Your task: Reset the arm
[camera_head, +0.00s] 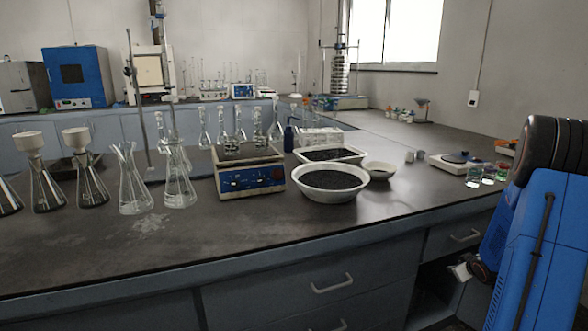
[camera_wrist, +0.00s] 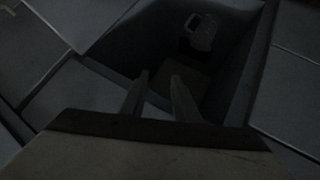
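My gripper (camera_wrist: 159,76) shows in the wrist view with its two fingers apart and nothing between them. It hangs over a dark recess that looks like an open drawer or compartment. A grey mug-like vessel with a handle (camera_wrist: 201,31) lies beyond the fingertips, apart from them. In the head view my blue arm fills the right edge, in front of the bench. A small pale part low beside it may be my gripper, but its fingers cannot be made out there.
The dark bench top (camera_head: 245,235) holds several glass flasks, a balance (camera_head: 248,172), and a white bowl of dark grains (camera_head: 330,182). Small glasses (camera_head: 474,174) stand near my arm at the right. An open compartment (camera_head: 432,306) shows below the bench front.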

